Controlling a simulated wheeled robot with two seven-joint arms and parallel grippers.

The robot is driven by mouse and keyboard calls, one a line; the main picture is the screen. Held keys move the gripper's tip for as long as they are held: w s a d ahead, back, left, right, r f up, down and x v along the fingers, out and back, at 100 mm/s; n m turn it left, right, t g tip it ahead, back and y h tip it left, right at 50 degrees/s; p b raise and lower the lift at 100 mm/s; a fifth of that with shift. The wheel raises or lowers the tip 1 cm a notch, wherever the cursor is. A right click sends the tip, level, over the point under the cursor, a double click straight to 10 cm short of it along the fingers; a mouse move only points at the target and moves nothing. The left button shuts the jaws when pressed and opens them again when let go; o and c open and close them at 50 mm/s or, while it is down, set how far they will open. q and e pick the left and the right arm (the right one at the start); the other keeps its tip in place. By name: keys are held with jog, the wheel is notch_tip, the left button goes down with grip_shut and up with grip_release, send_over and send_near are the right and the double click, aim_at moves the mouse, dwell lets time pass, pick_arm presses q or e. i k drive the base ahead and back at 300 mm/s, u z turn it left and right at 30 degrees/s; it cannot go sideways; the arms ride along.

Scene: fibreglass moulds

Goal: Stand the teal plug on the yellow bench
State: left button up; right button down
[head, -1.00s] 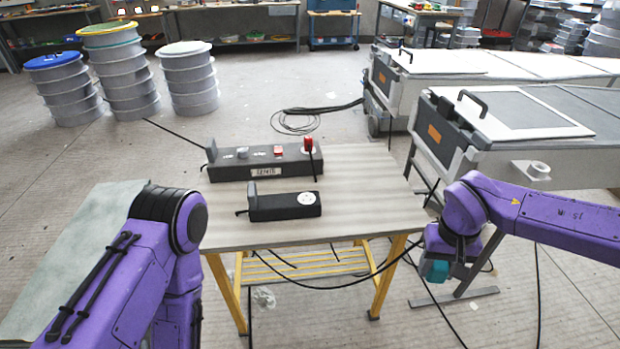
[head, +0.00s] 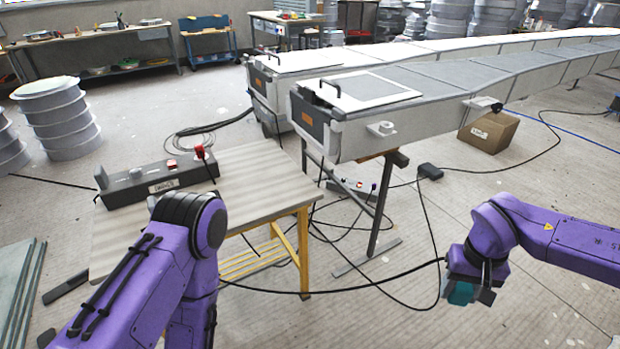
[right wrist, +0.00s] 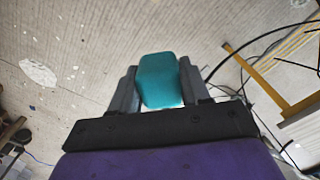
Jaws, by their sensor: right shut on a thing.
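The teal plug (head: 461,293) is held by my right gripper (head: 472,294), low over the floor at the right of the head view. The right wrist view shows the plug (right wrist: 160,80) between the two grey fingers (right wrist: 157,88), which are shut on it. A black cable runs left from near that gripper toward the bench's underside. The yellow bench (head: 262,187), with a grey-beige top and yellow legs, stands left of the plug, well apart from it. My left arm covers the bench's near left part, and its gripper is out of view.
A dark power strip (head: 160,182) with a red plug (head: 200,152) lies along the bench's far left side. The bench's right half is bare. A long grey mould (head: 370,120) on stands lies behind the bench. Loose cables, a small strip and a cardboard box (head: 488,131) lie on the floor.

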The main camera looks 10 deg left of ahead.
aim_at(285, 184)
jog(key=z, duration=0.65)
jog(key=i, duration=0.95)
jog(key=u, duration=0.85)
